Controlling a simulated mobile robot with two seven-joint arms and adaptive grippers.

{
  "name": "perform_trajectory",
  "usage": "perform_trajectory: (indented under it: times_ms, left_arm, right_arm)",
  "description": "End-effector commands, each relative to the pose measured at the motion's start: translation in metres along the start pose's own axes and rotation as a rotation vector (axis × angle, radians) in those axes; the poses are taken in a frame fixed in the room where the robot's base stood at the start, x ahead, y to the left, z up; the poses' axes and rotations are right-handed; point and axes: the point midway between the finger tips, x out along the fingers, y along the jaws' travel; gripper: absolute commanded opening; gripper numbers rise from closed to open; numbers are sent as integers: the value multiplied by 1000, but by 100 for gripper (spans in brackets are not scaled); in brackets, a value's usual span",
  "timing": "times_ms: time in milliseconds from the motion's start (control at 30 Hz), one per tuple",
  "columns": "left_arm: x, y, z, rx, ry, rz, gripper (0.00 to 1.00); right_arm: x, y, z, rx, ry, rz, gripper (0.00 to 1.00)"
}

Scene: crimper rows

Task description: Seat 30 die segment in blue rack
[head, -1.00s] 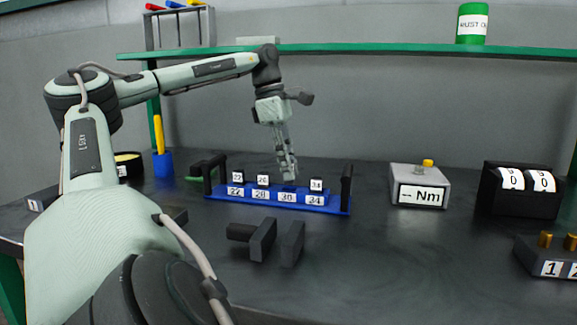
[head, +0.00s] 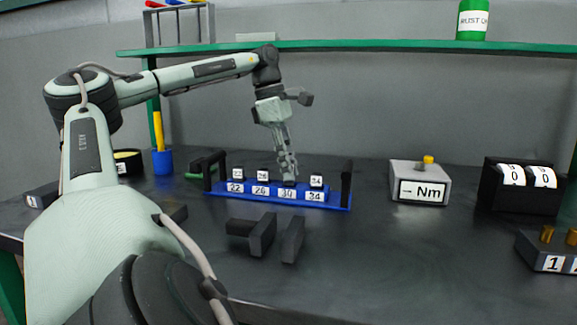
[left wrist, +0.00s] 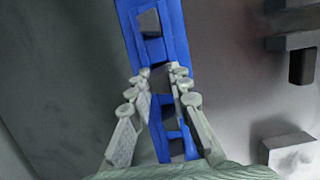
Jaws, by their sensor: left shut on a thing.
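The blue rack (head: 330,208) stands on the dark bench with front labels 22, 26, 30 and 34. Dark die segments with white tags sit at the 22 place (head: 238,174), the 26 place (head: 263,175) and the 34 place (head: 316,181). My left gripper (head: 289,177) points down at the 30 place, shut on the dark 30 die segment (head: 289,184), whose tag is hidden. In the left wrist view the fingertips (left wrist: 160,72) straddle the blue rack (left wrist: 180,35). I cannot tell whether the segment is fully down. My right gripper is not in view.
Black upright handles (head: 346,183) flank the rack. Dark blocks (head: 262,236) lie in front of it. A grey Nm box (head: 420,186) stands to the right, and a black counter box (head: 518,203) beyond it. A blue cup (head: 162,163) stands behind left.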

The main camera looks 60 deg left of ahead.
Motion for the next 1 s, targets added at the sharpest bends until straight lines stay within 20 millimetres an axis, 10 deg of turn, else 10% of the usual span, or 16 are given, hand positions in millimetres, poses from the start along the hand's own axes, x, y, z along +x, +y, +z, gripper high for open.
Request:
perform_trajectory:
  times_ms: [667,700,1000]
  left_arm:
    - [17,0,-4,0,0,1,0]
    - [16,0,-4,0,0,0,23]
    - [17,0,-4,0,1,-1,42]
  right_arm:
    - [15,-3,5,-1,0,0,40]
    - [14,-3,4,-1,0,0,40]
    - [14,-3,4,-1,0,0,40]
